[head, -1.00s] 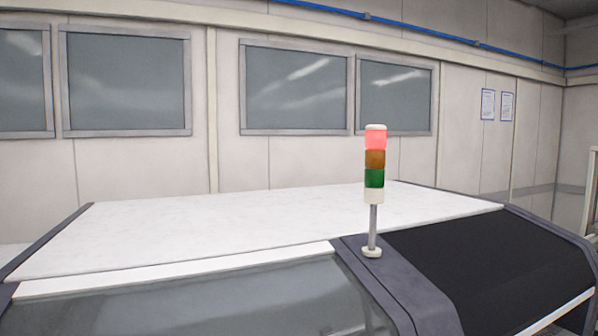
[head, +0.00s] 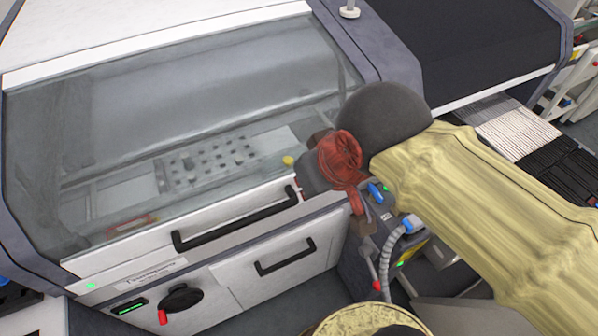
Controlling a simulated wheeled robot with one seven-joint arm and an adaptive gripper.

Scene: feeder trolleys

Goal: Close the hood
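The hood (head: 200,115) is a clear, greyish panel on the front of the white machine. Its white lower strip carries a long black handle (head: 235,220). The hood looks lowered, with this strip close along the machine's front; I see no clear gap below it. My gripper (head: 318,170), dark with a red part behind it, is at the right end of the strip, just right of the handle. My own wrist and forearm partly cover it, and its fingers cannot be made out. I cannot tell whether it touches the hood.
A grey hose (head: 390,255) and cables are at the right, under my arm. A black cover (head: 455,45) and feeder strips (head: 515,130) lie farther right.

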